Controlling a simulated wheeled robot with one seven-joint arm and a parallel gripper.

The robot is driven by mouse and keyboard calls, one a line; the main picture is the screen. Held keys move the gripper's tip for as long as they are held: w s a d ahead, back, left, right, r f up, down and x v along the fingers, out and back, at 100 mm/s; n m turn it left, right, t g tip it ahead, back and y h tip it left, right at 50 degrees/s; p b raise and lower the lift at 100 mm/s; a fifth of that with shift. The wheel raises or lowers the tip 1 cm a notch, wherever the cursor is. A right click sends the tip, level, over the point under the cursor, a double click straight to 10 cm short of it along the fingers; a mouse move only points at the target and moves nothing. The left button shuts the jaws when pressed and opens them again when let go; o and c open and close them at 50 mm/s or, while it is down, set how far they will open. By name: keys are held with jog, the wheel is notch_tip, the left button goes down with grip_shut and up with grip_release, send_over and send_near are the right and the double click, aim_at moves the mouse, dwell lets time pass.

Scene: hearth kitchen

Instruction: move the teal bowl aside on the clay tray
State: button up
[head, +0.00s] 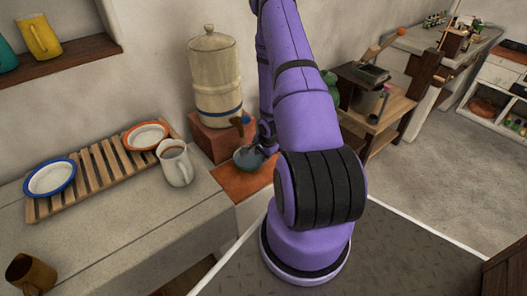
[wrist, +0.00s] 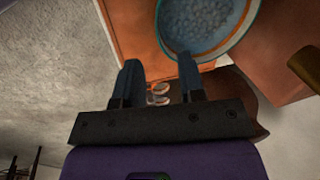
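The teal bowl (head: 247,161) sits upright on the orange-brown clay tray (head: 240,187), in front of the water crock. In the wrist view the bowl (wrist: 204,22) is at the top, with a teal rim and a speckled blue-grey inside; its upper part is cut off. The clay tray (wrist: 128,32) shows to its left. My gripper (wrist: 158,60) is open, its two fingers apart. The right fingertip overlaps the near rim of the bowl in the picture; I cannot tell whether it touches. In the head view my arm partly hides the gripper beside the bowl.
A cream crock (head: 215,85) stands on a terracotta block (head: 213,138) behind the bowl. Left of it are a white mug (head: 176,165) and a slatted rack (head: 98,171) with an orange-rimmed dish (head: 147,135) and a blue-rimmed dish (head: 50,178). The front counter is mostly clear.

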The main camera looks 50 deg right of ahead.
aim_at(259, 165)
jog(key=x, duration=0.8)
jog(key=shift+d+r, duration=0.1)
grip_shut()
